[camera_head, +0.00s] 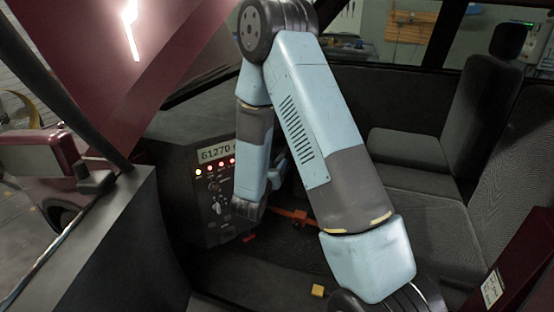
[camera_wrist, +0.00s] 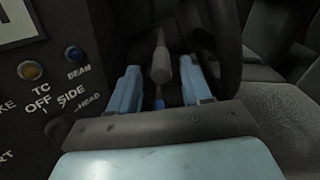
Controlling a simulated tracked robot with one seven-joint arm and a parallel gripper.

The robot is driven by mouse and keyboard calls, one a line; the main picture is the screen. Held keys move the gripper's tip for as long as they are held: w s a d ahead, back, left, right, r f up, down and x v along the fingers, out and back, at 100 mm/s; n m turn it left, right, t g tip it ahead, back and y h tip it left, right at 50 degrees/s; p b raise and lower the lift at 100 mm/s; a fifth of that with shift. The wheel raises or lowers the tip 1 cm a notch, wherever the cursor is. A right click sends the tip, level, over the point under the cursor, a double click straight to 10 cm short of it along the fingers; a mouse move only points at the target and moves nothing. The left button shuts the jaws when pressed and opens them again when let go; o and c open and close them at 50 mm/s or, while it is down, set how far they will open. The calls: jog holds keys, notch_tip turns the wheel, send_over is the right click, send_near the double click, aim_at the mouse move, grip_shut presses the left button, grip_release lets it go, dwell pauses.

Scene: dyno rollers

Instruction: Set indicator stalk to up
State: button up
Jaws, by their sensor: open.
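In the wrist view, my gripper (camera_wrist: 160,68) is open, with one pale blue finger on each side. A grey stalk (camera_wrist: 161,62), apparently the indicator stalk, shows between the fingers, with gaps visible on both sides. I cannot tell its depth relative to the fingertips or which position it is set to. A small blue piece shows below it between the fingers; I cannot tell what it is part of. In the head view, my arm reaches down beside the dashboard panel and hides the stalk; the fingers cannot be made out clearly there.
A dark curved rim, possibly the steering wheel (camera_wrist: 228,45), is close right of the fingers. Grey seats (camera_head: 405,150) lie to the right.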

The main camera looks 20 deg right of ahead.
aim_at(280, 157)
jog(key=shift+x, duration=2.85)
jog(key=shift+c, duration=0.4)
grip_shut()
